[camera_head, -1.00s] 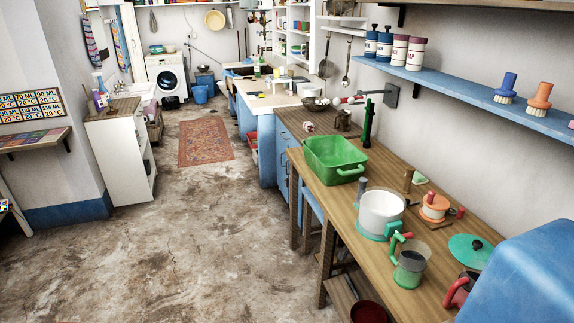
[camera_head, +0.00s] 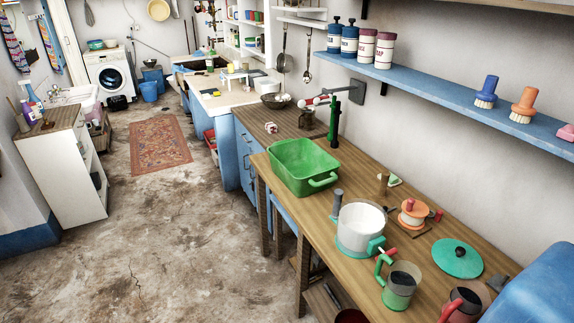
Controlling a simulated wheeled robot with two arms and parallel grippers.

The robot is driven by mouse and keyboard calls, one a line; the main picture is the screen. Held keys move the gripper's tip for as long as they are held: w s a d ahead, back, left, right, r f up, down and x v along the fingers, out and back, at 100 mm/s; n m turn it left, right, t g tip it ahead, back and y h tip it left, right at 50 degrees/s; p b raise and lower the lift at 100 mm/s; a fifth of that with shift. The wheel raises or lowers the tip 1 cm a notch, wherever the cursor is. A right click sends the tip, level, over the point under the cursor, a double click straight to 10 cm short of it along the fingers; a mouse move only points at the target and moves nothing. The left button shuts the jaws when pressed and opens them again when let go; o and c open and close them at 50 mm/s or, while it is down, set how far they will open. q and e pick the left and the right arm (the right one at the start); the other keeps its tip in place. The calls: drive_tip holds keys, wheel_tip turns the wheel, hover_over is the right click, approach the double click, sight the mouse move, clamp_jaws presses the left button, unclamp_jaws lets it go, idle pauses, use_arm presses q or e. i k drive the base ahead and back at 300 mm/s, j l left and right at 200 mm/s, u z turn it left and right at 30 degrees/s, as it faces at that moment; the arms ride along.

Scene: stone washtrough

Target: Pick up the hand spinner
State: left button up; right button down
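I cannot tell for certain which thing is the hand spinner. Candidates stand on the long wooden table at the right. One is a white round tub (camera_head: 362,226) with a green base and a crank-like red and green part at its right side. Another is a small orange round thing (camera_head: 413,213) with a red knob beside it, on a small board. In front of the tub is a grey-green cup-like vessel (camera_head: 400,287) with a green handle. Neither gripper shows in the head view, and nothing is seen being held.
The wooden table (camera_head: 326,212) also bears a green basin (camera_head: 303,167) and a green round lid (camera_head: 457,258). A blue wall shelf (camera_head: 440,95) with jars and brushes hangs above. A blue bulk (camera_head: 540,297) fills the lower right corner. Floor (camera_head: 170,235) left of the table is clear.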

sight(361, 224)
drive_tip(key=i+j+z, duration=0.1)
drive_tip(key=i+j, duration=0.5)
drive_tip(key=i+j+z, duration=0.15)
drive_tip(key=i+j, duration=0.4)
drive_tip(key=j, duration=0.1)
